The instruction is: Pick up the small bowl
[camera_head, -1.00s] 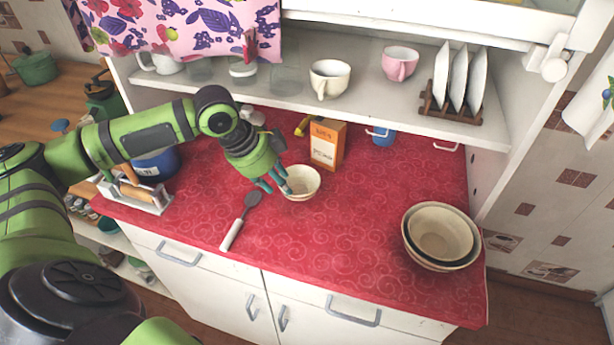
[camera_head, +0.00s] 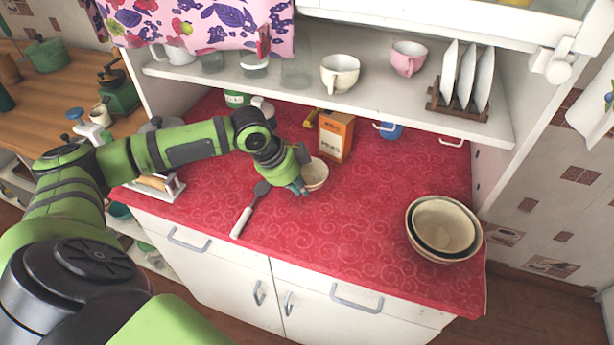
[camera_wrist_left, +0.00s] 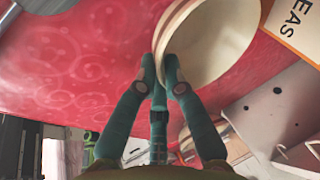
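The small cream bowl (camera_head: 316,174) sits on the red counter, in front of the orange box. In the left wrist view the bowl (camera_wrist_left: 215,45) fills the upper middle, with its inside showing. My left gripper (camera_head: 302,188) is at the bowl's near left rim. In the left wrist view its teal fingers (camera_wrist_left: 160,65) are close together with the rim between them, one finger inside the bowl and one outside. I cannot see a clear gap under the bowl. My right gripper is not in view.
An orange box (camera_head: 336,136) stands just behind the bowl. A white-handled spatula (camera_head: 243,219) lies to the left. Nested larger bowls (camera_head: 412,232) stand at the right. The shelf (camera_head: 395,102) overhangs the back. The red counter's middle right is clear.

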